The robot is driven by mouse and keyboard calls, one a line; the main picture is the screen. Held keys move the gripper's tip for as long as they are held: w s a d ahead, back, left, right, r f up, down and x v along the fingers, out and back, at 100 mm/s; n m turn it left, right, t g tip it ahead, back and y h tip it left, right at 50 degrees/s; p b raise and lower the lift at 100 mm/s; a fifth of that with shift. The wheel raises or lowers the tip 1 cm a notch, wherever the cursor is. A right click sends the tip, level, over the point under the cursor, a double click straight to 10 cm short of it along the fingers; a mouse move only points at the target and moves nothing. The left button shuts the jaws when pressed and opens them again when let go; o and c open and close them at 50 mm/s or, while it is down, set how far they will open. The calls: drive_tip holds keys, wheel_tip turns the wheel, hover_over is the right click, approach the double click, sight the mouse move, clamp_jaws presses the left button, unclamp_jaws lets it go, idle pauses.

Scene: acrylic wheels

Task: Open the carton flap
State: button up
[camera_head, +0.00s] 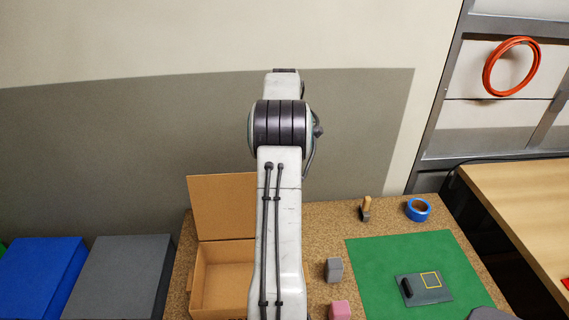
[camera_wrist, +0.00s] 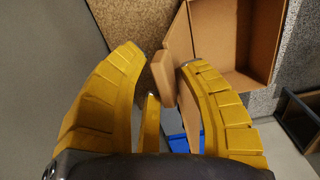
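The carton (camera_head: 222,267) is an open brown cardboard box on the speckled tabletop. A tall brown flap (camera_head: 220,207) stands up at its back edge. My arm hides the carton's right part. In the wrist view the carton's open inside (camera_wrist: 235,40) is at the upper right, with a narrow cardboard panel (camera_wrist: 163,74) beside it. The gripper is hidden in the head view.
Blue (camera_head: 42,275) and grey (camera_head: 118,275) blocks lie left of the table. Right of my arm are a grey cube (camera_head: 334,270), a pink cube (camera_head: 340,309), a green mat (camera_head: 375,265), a blue tape roll (camera_head: 418,209) and a small wooden-handled tool (camera_head: 366,208).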

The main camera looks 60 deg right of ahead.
drive_tip(key=shift+o, duration=1.4)
drive_tip(key=shift+r, duration=0.1)
wheel_tip(320, 180, up, 12)
idle(0.5)
